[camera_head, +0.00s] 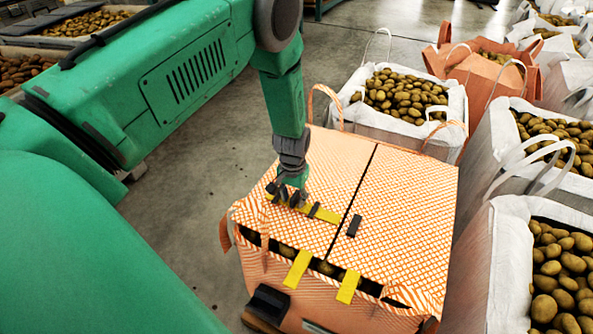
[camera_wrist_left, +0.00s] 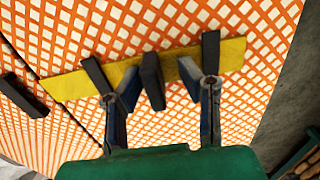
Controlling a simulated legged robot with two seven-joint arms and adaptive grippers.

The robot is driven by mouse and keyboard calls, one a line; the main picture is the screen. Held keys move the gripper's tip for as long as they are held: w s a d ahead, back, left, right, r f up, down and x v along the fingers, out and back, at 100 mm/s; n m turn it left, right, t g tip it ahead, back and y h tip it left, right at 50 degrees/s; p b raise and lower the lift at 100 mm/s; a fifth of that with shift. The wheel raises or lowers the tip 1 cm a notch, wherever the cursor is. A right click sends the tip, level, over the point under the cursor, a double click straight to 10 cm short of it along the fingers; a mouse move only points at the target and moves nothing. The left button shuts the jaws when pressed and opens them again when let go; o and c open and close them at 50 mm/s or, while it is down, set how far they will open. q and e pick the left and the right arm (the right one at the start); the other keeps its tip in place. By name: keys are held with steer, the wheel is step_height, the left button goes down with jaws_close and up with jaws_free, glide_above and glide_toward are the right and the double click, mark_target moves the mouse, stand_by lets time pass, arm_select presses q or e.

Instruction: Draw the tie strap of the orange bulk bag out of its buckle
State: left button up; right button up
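The orange bulk bag (camera_head: 410,205) stands below me, its two orange-and-white mesh top flaps meeting at a dark seam. A yellow tie strap (camera_head: 328,215) lies across the left flap; it also shows in the left wrist view (camera_wrist_left: 70,85). A black buckle (camera_head: 354,225) sits on the right flap, and in the left wrist view (camera_wrist_left: 22,97) a small gap shows between it and the strap's end. My left gripper (camera_head: 292,199) is open over the strap, fingers apart around a dark upright piece (camera_wrist_left: 152,82) on it. Contact is unclear. My right gripper is not in view.
Two yellow straps (camera_head: 298,268) (camera_head: 348,286) hang over the bag's front edge. White potato bags (camera_head: 400,112) stand behind and to the right (camera_head: 495,245). A dark block (camera_head: 268,305) is at the bag's front. Bare concrete floor (camera_head: 190,215) lies to the left.

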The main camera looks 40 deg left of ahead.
mark_target(294, 194)
arm_select(q)
steer(key=shift+a, duration=0.2)
steer(key=shift+w+a+r, duration=0.1)
steer(key=shift+r, duration=0.2)
steer(key=r, duration=0.6)
steer(key=d+r, duration=0.1)
steer(key=r, duration=0.2)
steer(key=shift+r, duration=0.4)
steer(key=shift+a+r, duration=0.5)
steer(key=shift+r, duration=0.1)
steer(key=shift+d, duration=0.15)
steer(key=shift+d+r, duration=0.1)
